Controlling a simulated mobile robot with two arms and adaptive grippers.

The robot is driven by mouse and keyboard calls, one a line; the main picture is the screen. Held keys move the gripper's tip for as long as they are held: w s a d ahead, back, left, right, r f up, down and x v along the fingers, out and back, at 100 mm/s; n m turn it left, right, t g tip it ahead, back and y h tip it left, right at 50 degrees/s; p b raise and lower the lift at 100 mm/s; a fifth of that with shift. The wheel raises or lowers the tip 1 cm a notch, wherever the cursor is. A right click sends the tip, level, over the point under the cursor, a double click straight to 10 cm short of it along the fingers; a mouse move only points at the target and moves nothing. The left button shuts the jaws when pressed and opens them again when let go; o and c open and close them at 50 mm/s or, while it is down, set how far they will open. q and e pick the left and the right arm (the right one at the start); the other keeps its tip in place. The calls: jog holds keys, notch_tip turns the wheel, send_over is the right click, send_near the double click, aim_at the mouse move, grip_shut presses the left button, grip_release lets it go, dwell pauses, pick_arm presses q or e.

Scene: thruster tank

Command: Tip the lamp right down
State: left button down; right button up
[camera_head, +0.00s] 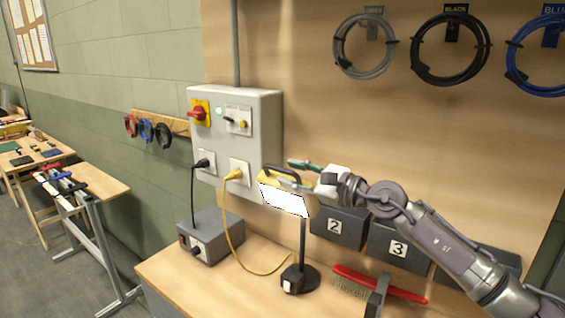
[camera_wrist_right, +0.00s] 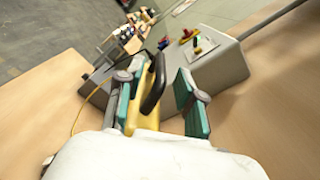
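The lamp (camera_head: 285,198) has a yellow head with a bright white panel facing front and a black handle (camera_head: 282,174) on top. Its head sits on a thin dark pole above a round black base (camera_head: 300,278) on the bench. My right gripper (camera_head: 297,174) reaches in from the right at the lamp head. In the right wrist view, its teal-padded fingers (camera_wrist_right: 158,80) stand apart on either side of the black handle (camera_wrist_right: 153,84) and yellow head (camera_wrist_right: 144,118), with a visible gap on the handle's right. My left gripper is not in view.
A grey switch box (camera_head: 262,120) is on the wall close behind the lamp. A yellow cable (camera_head: 232,240) hangs to the bench beside a grey power box (camera_head: 212,240). Numbered bins (camera_head: 340,228) and a red brush (camera_head: 380,285) lie right of the lamp.

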jog(key=shift+w+a+r, duration=0.1)
jog(key=shift+w+a, duration=0.3)
jog(key=shift+a, duration=0.2)
jog(key=shift+w+a, duration=0.25)
jog(key=shift+a, duration=0.1)
jog(key=shift+w+a, duration=0.15)
jog(key=shift+a, duration=0.05)
jog(key=shift+w+a, duration=0.1)
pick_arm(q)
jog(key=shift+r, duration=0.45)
pick_arm(e)
grip_shut()
